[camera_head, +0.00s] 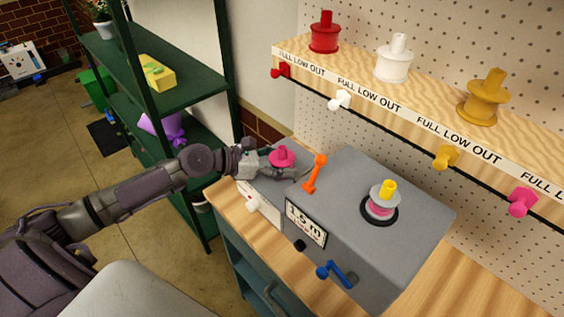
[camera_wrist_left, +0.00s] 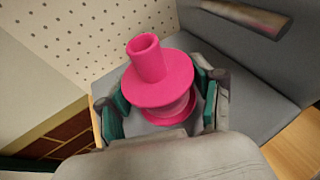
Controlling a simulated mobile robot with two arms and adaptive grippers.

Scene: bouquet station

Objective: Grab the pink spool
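The pink spool (camera_head: 281,157) stands on the lower grey ledge at the left end of the grey machine. In the left wrist view the pink spool (camera_wrist_left: 160,80) has its hollow stem up, tilted in the picture. My left gripper (camera_head: 268,163) is around it. In the wrist view the fingers (camera_wrist_left: 163,108) are on both sides of the spool, with grey surface showing between the left pad and the lower flange. The fingers look open; firm contact is not visible. My right gripper is not in view.
A wooden shelf (camera_head: 435,105) behind holds red, white and yellow spools. A green rack (camera_head: 165,100) stands left. Bare worktop (camera_head: 490,270) shows at right.

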